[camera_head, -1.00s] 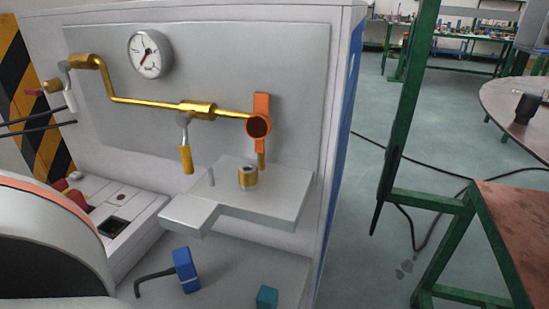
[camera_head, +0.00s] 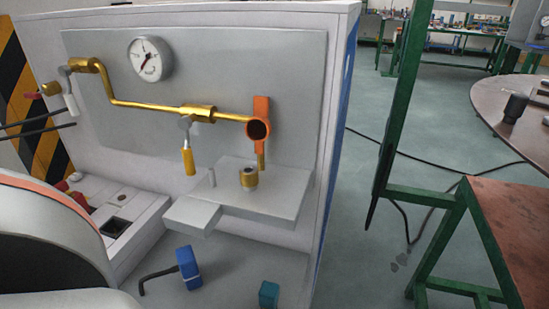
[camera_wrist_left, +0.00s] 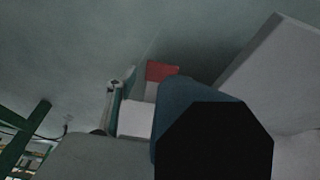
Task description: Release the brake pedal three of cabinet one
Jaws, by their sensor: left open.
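In the head view, a blue block-shaped pedal (camera_head: 244,267) on a bent dark lever sits low at the front of the white cabinet (camera_head: 333,120). A teal block (camera_head: 268,295) shows to its right at the bottom edge. No number can be read on either. In the left wrist view, a dark blue cylinder-like piece (camera_wrist_left: 185,95) with a black face fills the lower middle. A red block (camera_wrist_left: 160,71) and a teal part (camera_wrist_left: 118,92) lie behind it. I cannot make out the fingers of either gripper.
The cabinet panel carries a gauge (camera_head: 151,58), a brass pipe (camera_head: 150,105), a yellow-handled valve (camera_head: 188,160) and a projecting grey shelf (camera_head: 285,185). A large rounded white body (camera_head: 45,235) covers the lower left. Green-framed tables (camera_head: 500,240) stand right, beyond open floor.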

